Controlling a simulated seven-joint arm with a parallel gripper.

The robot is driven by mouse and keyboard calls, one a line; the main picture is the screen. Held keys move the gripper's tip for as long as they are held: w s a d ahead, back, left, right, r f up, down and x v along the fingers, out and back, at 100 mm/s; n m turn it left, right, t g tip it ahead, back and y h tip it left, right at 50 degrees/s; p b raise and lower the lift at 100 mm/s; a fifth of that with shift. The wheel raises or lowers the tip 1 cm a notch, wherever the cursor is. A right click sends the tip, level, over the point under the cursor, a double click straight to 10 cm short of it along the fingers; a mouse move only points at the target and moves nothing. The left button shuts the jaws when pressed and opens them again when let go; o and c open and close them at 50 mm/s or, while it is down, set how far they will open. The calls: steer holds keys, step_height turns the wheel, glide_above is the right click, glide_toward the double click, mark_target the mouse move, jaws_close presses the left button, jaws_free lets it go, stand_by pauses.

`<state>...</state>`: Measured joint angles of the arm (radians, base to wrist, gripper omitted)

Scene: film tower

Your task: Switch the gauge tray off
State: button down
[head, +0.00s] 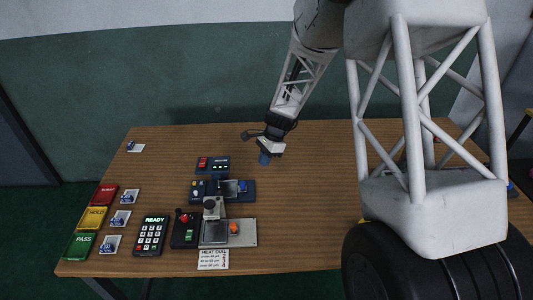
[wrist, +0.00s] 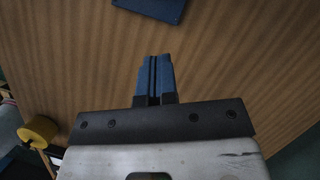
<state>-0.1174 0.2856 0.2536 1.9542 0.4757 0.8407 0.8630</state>
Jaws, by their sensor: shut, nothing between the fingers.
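My gripper (head: 264,158) is above the wooden table, right of the device cluster, with its blue fingers pointing down. In the wrist view its fingers (wrist: 153,78) are together and empty. A small dark blue box (head: 222,165) with a red rocker (head: 203,163) and lit green marks stands left of my gripper, apart from it. Below it are a dark blue base with a grey plate (head: 230,188) and a small box with knobs (head: 197,190). No readable label tells which one is the gauge tray.
A grey plate device (head: 245,232), a red-knobbed box (head: 184,232) and a keypad reading READY (head: 150,234) stand nearer the front. Red (head: 104,194), yellow (head: 93,217) and green (head: 80,246) trays line the left edge. The table (head: 315,190) right of my gripper is clear.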

mark_target(246, 187)
steer(key=x, duration=0.5)
steer(key=shift+a+f, duration=0.15)
steer(key=shift+f, duration=0.05)
steer(key=shift+s+a, duration=0.5)
steer(key=shift+a, duration=0.4)
steer(key=shift+s+a, duration=0.4)
steer(key=shift+a, duration=0.45)
steer(key=shift+a, duration=0.1)
